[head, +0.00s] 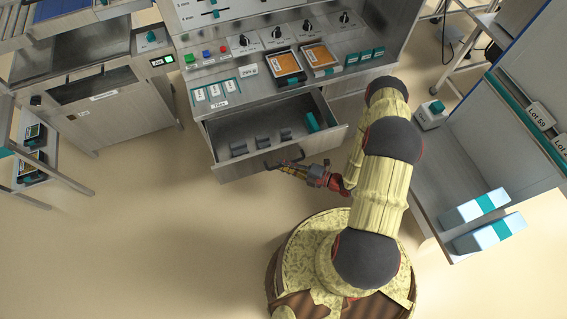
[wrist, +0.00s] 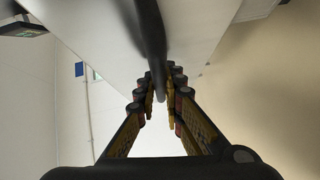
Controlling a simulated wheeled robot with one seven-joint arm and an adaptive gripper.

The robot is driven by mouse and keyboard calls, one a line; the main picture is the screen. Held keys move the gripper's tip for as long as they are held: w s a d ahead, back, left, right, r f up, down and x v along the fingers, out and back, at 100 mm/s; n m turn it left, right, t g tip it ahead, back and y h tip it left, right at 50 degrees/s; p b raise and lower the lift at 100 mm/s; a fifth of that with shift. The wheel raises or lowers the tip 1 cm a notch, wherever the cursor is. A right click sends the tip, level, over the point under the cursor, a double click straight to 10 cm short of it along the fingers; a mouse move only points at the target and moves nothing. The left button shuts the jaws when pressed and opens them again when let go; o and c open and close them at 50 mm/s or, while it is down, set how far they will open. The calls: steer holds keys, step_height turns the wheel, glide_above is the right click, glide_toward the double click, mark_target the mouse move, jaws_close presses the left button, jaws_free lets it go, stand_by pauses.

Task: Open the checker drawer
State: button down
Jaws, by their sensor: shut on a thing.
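The checker drawer (head: 230,172) is pulled out from under the bench in the head view. Its inside is visible, with several grey pieces (head: 262,143) and a teal block (head: 312,121) in it. A dark bar handle (head: 285,160) is on its front. My gripper (head: 276,167) is at this handle, reaching in from the right. In the wrist view my gripper (wrist: 158,100) has its fingers on both sides of the dark handle (wrist: 150,40), closed on it. The pale drawer front (wrist: 100,30) lies behind the handle.
On the bench above stand two trays with orange contents (head: 287,66), knobs (head: 243,41) and coloured buttons (head: 206,53). A shelf unit with pale blue boxes (head: 474,208) stands at the right. The floor (head: 150,250) in front and to the left is clear.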

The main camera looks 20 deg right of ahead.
steer(key=c, duration=1.9)
jaws_free()
steer(key=v, duration=1.2)
